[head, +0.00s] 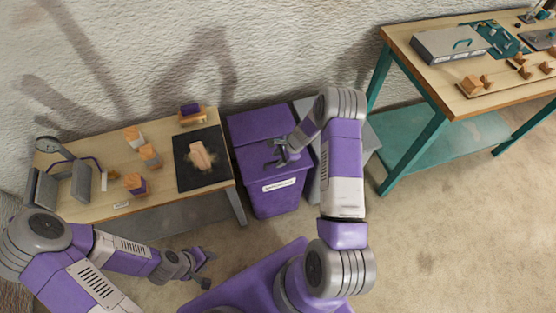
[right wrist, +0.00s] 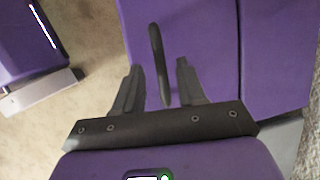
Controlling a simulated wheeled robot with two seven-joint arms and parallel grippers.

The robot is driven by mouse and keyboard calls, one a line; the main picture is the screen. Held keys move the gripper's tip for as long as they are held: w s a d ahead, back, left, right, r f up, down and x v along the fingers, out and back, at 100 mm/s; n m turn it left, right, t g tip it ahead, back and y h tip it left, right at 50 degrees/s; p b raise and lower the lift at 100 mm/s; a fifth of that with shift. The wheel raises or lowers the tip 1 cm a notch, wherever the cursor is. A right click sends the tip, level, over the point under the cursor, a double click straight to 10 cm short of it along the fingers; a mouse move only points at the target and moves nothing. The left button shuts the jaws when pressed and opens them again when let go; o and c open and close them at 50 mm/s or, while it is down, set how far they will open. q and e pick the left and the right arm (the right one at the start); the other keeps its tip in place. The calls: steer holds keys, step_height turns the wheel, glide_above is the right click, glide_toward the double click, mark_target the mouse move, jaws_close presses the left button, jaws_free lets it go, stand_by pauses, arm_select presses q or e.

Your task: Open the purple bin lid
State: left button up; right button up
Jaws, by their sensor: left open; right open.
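The purple bin (head: 275,200) stands between the two tables with a white label on its front. Its purple lid (head: 260,122) lies flat on top and looks shut; a seam divides its surface in the right wrist view (right wrist: 275,50). A dark upright handle (right wrist: 156,40) stands on the front part. My right gripper (head: 279,155) is over the lid, open, and it also shows in the right wrist view (right wrist: 159,68) with one finger on each side of the handle, apparently not touching it. My left gripper (head: 208,269) is open and empty, low in front of the left table.
A grey bin (head: 368,140) stands right of the purple bin, partly behind my right arm. The left table (head: 100,205) holds wooden blocks, a black mat (head: 182,178) and a scale. A teal-legged workbench (head: 440,98) stands right. Floor is clear at the lower right.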

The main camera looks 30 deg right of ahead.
steer(key=shift+w+a+f, duration=0.2)
steer(key=shift+f, duration=0.35)
jaws_close()
